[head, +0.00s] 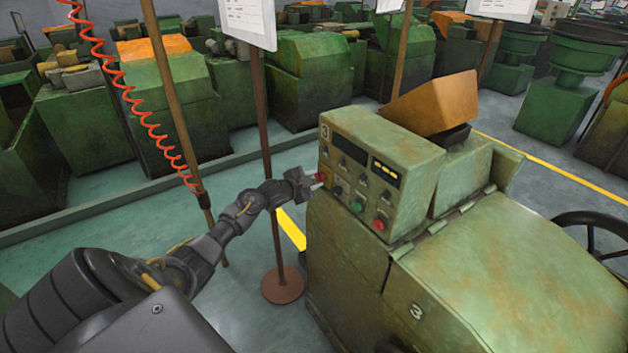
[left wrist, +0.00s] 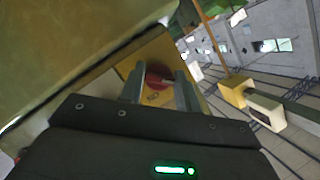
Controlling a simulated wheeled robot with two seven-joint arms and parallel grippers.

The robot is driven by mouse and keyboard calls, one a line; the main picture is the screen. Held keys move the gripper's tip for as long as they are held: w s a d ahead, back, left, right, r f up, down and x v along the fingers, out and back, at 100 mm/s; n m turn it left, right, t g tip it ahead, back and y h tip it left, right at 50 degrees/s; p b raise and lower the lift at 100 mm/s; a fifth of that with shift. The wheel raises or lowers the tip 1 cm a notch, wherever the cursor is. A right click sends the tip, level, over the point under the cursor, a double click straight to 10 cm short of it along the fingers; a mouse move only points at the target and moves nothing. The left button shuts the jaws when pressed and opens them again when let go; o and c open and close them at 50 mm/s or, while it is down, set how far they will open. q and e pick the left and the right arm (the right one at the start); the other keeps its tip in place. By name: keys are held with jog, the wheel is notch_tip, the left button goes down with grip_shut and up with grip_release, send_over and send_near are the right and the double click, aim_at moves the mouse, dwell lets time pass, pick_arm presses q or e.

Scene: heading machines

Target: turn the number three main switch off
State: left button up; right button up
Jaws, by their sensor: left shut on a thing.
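The control box (head: 400,150) marked with a 3 stands on the green machine (head: 340,245), whose front also carries a 3. On the left edge of its face is a red switch knob (head: 321,177). My left gripper (head: 316,184) reaches it from the left, and its jaws are shut on it. In the left wrist view the red knob (left wrist: 154,77) sits on a yellow plate (left wrist: 122,68), between the two fingers (left wrist: 160,88). The fingers partly hide the knob, and I cannot read its setting. My right gripper is out of view.
Green and red buttons and several small knobs share the panel face beside the switch. A post on a round brown base (head: 282,285) stands close to my left forearm. A red coiled hose (head: 130,95) hangs at the left. A black handwheel (head: 590,235) is at the right.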

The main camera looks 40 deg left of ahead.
pick_arm(q)
jog(key=o, duration=1)
jog(key=shift+b+v, duration=1.45)
jog(key=shift+v, duration=4)
